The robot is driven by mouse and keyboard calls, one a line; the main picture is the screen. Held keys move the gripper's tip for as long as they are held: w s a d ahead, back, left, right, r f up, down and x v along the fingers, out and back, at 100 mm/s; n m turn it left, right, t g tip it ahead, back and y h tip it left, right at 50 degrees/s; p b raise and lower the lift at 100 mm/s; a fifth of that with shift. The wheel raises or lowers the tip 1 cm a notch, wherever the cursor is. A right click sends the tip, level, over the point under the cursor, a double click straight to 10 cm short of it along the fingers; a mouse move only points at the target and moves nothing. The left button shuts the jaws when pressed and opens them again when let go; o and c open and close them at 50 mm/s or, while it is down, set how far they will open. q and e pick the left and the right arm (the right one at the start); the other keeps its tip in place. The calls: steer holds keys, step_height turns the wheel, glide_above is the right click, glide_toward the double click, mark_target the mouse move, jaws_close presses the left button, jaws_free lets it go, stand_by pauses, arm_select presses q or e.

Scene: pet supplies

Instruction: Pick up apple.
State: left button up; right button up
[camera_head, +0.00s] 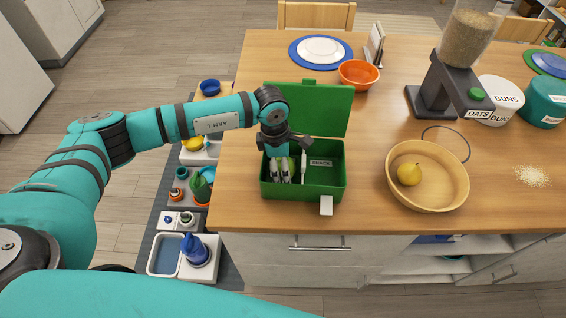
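My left gripper (281,172) points down into the left part of an open green box (331,190) labelled "SNACK". A small patch of light green shows at its fingers, which may be an apple mostly hidden by them. I cannot tell whether the fingers are shut on it. A white divider stands inside the box to the right of the fingers. A yellow fruit (408,174) lies in a round wooden bowl (447,190) to the right; I cannot tell whether it is an apple or a pear. My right gripper is not in view.
The box's raised lid (325,108) stands behind my gripper. An orange bowl (358,75), plates (320,50), a grain dispenser (440,85) and a buns tin (497,101) stand farther back. Spilled grains (532,176) lie at right. Bare tabletop (366,150) separates box and wooden bowl.

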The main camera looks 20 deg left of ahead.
arm_select(q)
steer(key=shift+f, duration=0.2)
steer(key=c, duration=1.4)
steer(key=shift+r, duration=0.1)
